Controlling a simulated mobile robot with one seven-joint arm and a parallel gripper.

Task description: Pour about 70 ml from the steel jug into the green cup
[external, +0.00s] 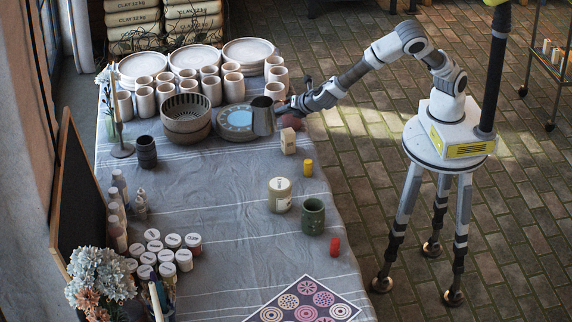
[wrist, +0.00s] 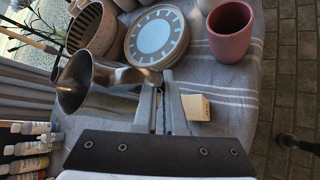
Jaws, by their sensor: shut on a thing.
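The steel jug (external: 263,117) looks about upright in the external view, at the right edge of the blue-centred plates. My gripper (external: 290,107) is shut on its handle side, to the right of the jug. In the wrist view the jug (wrist: 88,82) shows its open mouth left of my fingers (wrist: 163,112). I cannot tell whether its base touches anything, and its contents are not visible. The green cup (external: 312,216) stands upright near the table's right edge, well in front of the jug; it is not in the wrist view.
The middle cloth is clear.

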